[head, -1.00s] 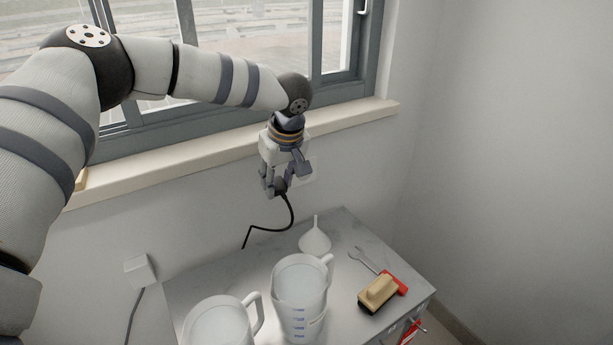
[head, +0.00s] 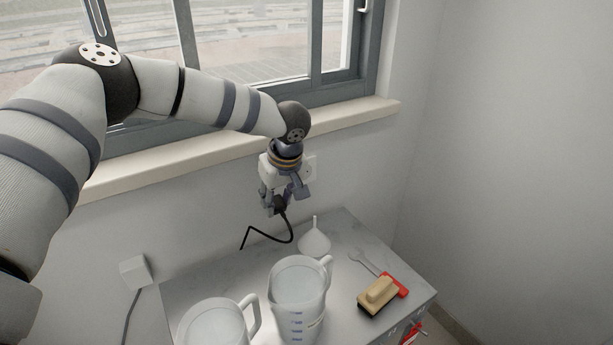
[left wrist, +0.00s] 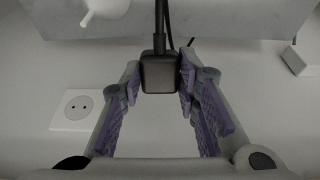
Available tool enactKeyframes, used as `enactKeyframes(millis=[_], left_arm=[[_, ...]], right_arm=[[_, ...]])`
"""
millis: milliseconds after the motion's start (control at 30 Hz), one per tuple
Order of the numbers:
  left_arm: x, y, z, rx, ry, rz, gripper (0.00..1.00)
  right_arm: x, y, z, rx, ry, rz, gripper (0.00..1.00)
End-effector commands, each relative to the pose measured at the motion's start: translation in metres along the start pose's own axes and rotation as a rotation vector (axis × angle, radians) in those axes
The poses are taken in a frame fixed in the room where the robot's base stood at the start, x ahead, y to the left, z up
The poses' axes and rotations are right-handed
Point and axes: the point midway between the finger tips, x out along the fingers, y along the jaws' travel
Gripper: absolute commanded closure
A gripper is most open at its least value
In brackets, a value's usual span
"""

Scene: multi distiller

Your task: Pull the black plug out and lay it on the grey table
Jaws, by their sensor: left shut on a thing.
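My left gripper (head: 274,208) is shut on the black plug (head: 280,203) in front of the wall, above the back edge of the grey table (head: 345,236). In the left wrist view the plug (left wrist: 160,73) is a dark block between the two fingertips (left wrist: 158,82), with its black cable running up the picture. The white wall socket (left wrist: 76,106) is empty, both holes showing, and the plug is apart from it. In the head view the socket (head: 310,170) is partly hidden behind the gripper. My right gripper is not in view.
Two clear jugs (head: 297,295) (head: 213,325) stand at the table's front. A white funnel (head: 314,240), a wrench (head: 362,260) and a tan brush (head: 377,295) on something red lie to the right. The back left of the tabletop is clear. A white adapter (head: 135,271) is on the wall.

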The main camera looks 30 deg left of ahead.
Motion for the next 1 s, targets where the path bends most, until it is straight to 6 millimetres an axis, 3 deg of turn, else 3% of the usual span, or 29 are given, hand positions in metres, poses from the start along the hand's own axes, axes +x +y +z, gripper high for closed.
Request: enactKeyframes(millis=[1000], left_arm=[[0.051,0.000,0.017,0.001,-0.002,-0.003,1.00]], right_arm=[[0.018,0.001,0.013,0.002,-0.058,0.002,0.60]])
